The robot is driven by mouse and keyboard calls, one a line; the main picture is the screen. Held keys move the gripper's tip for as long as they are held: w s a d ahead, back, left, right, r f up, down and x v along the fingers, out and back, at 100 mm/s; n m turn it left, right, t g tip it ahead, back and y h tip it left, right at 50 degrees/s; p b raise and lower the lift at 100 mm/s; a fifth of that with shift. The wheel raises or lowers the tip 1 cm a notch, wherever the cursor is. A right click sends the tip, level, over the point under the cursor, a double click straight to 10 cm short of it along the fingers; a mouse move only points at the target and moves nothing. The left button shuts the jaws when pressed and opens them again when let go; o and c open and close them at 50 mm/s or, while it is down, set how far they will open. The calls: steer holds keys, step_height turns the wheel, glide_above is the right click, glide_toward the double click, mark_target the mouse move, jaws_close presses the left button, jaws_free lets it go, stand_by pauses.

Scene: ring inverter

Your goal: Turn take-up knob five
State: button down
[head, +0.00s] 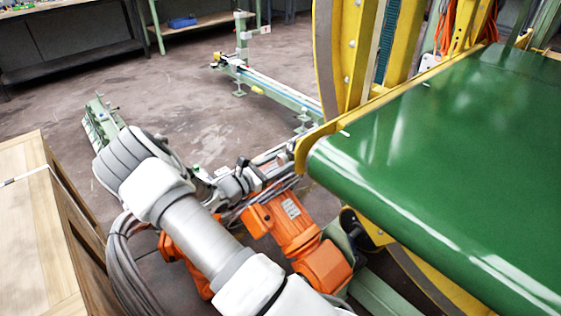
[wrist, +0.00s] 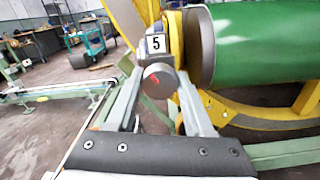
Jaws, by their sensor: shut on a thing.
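Take-up knob five (wrist: 158,82) is a round grey knob with a red mark on its end face, in the upper middle of the wrist view. A white plate with a black 5 (wrist: 156,43) sits just above it. My gripper (wrist: 159,76) has one finger on each side of the knob and is shut on it. In the head view my arm reaches forward beside the belt, and the knob cannot be made out there.
The green belt (head: 440,150) and yellow frame (head: 352,50) stand close on the right. Orange motors (head: 290,225) lie below my arm. A wooden crate (head: 30,220) stands at left. A low green rail (head: 275,88) crosses the floor ahead, with open floor (head: 150,75) left of it.

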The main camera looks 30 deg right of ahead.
steer(key=shift+m, duration=1)
steer(key=shift+c, duration=1.4)
jaws_free()
steer(key=s+a+p, duration=0.2)
steer(key=a+p, duration=0.1)
steer(key=a, duration=1.4)
steer(key=shift+s+a, duration=0.15)
steer(key=shift+s, duration=0.05)
steer(key=shift+r, duration=0.1)
